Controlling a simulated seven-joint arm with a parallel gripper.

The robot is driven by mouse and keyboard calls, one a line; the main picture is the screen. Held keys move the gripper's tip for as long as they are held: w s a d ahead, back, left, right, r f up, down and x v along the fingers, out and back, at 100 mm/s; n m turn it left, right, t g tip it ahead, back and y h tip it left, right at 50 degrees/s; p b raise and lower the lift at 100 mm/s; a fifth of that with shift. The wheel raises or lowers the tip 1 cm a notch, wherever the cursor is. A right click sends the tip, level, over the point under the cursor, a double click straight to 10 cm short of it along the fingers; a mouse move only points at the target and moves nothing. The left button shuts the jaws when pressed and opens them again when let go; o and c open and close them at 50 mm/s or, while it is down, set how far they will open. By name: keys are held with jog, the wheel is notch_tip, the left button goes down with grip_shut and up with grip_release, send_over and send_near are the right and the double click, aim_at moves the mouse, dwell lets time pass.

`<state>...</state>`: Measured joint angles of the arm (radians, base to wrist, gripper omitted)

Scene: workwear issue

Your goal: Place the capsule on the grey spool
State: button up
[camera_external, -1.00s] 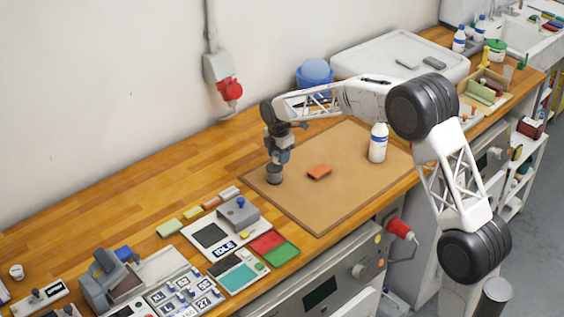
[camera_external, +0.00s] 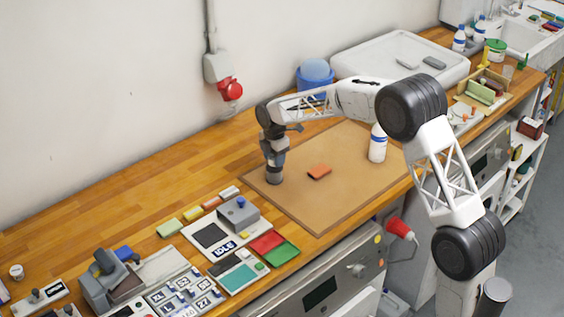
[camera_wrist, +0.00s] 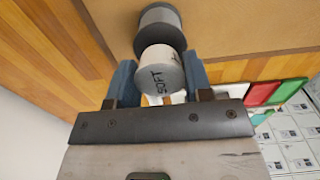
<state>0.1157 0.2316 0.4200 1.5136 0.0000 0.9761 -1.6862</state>
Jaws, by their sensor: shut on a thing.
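A light grey cylinder marked "SOFT", which I take as the capsule (camera_wrist: 160,70), sits between the two blue fingers of my gripper (camera_wrist: 161,78) in the wrist view. The fingers are shut on its sides. A darker grey round piece, the grey spool (camera_wrist: 160,28), shows just beyond the capsule, which partly covers it. In the external view the spool (camera_external: 274,178) stands on the brown board, with my gripper (camera_external: 274,162) straight above it. The capsule is hard to tell apart there. I cannot tell whether capsule and spool touch.
The brown board (camera_external: 325,210) also bears an orange block (camera_external: 319,172) right of the spool and a white bottle (camera_external: 378,145) farther right. A panel marked IDLE (camera_external: 224,247) and coloured pads lie at the front left. Bare wooden bench lies behind the spool.

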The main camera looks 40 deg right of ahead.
jog(key=shift+f, duration=0.55)
jog(key=shift+f, duration=0.15)
jog(key=o, duration=0.9)
jog(key=shift+r, duration=0.2)
jog(key=shift+r, duration=5.95)
jog(key=shift+s, duration=0.1)
